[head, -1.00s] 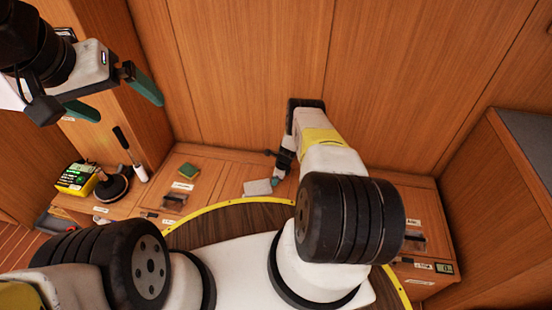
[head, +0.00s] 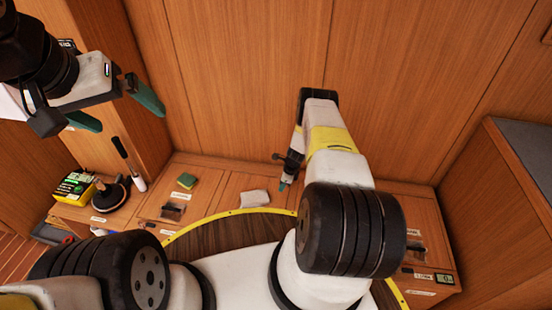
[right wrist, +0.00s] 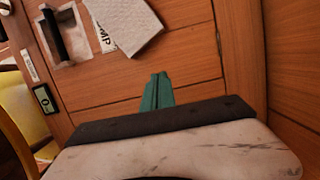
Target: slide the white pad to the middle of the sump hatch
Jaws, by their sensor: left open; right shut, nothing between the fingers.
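The white pad (head: 254,197) lies flat on the wooden bench top behind the yellow-edged round surface. In the right wrist view the pad (right wrist: 128,22) lies at the top, partly covering a label whose visible letters end in "MP", on the sump hatch (right wrist: 185,58). A recessed black handle is beside the pad there. My right gripper (head: 282,187) is shut and empty, right of the pad with a small gap. Its green fingertips (right wrist: 158,80) show below the pad in the wrist view. My left gripper (head: 130,120) is open and empty, high at the left.
A yellow box (head: 74,187), a black round tool (head: 111,196) and a brush handle (head: 123,152) stand further left. A wooden wall rises behind the bench. A small display (head: 444,279) is at right.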

